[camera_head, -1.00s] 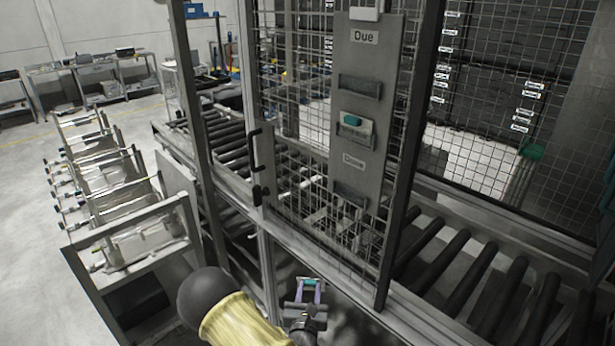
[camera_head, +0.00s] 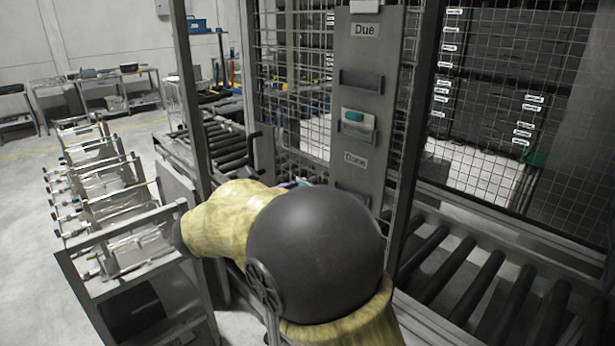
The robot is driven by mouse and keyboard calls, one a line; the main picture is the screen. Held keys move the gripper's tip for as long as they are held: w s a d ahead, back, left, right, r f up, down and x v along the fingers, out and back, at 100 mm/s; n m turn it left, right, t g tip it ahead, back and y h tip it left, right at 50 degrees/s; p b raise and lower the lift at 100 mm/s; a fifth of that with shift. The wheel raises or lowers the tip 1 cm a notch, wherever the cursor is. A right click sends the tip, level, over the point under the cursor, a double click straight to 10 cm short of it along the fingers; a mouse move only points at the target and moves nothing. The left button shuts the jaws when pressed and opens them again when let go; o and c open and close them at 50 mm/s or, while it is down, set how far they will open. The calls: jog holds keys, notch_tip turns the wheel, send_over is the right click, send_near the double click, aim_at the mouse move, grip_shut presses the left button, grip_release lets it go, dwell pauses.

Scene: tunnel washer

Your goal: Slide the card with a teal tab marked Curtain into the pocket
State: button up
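A grey panel (camera_head: 347,55) carries pockets, with a Due label (camera_head: 366,30) at the top and a Done label (camera_head: 355,160) lower down. The upper pocket (camera_head: 361,82) looks empty. The middle pocket holds a pale card with a teal tab (camera_head: 353,115); any word on the tab is too small to read. A lower pocket (camera_head: 350,197) under Done is partly hidden by my arm. My gripper (camera_head: 294,184) is left of that lower pocket and mostly hidden behind my arm. Only a purple sliver and a small teal bit show there; its fingers cannot be judged.
Wire mesh (camera_head: 290,110) and dark posts flank the panel. A black handle (camera_head: 252,145) juts out left of it. A roller conveyor (camera_head: 490,280) runs at the lower right. A rack with several frames (camera_head: 110,190) stands at the left. Open floor lies beyond the rack.

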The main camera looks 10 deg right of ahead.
jog(key=s+d+r, duration=0.1)
jog(key=s+r, duration=0.3)
jog(key=r, duration=0.3)
jog(key=shift+s+d+r+b, duration=0.3)
jog(key=shift+r+b, duration=0.05)
jog(key=shift+r, duration=0.05)
jog(key=shift+w+d+f, duration=0.1)
jog(key=shift+f+b+x, duration=0.35)
jog(key=shift+b+x, duration=0.2)
jog(key=shift+x, duration=1.05)
jog(key=shift+f+b+x, duration=0.3)
jog(key=shift+b+x, duration=0.3)
jog(key=shift+x, duration=1.05)
jog(key=shift+f+b+x, duration=0.35)
jog(key=shift+b+x, duration=0.2)
jog(key=shift+x, duration=1.05)
notch_tip(320, 180, down, 3)
jog(key=shift+b, duration=1.05)
jog(key=shift+f, duration=0.15)
jog(key=shift+f, duration=0.35)
